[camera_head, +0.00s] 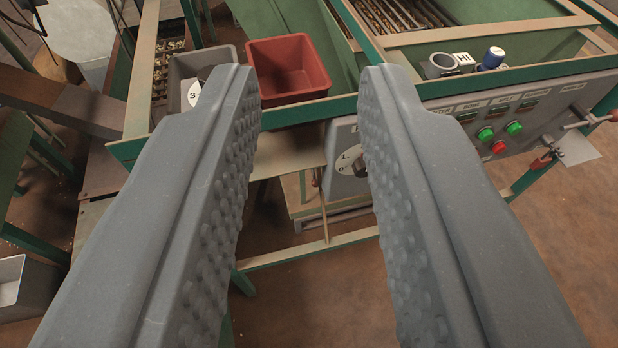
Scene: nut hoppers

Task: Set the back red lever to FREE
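My gripper (311,88) is open, with its two grey ridged fingers wide apart and nothing between them. A metal fitting with a red end (541,162) sits at the lower right of the control panel, by a pale paper tag. Another small red end (613,116) shows at the right picture edge. I cannot tell whether either is the back red lever. No FREE label is readable. Both red ends are well to the right of my gripper and apart from it.
A red bin (288,73) and a grey bin (190,75) stand on the green frame beyond my fingertips. The control panel (470,150) has green and red buttons. A dial plate (346,172) is partly hidden by my right finger. Open floor (560,260) lies at lower right.

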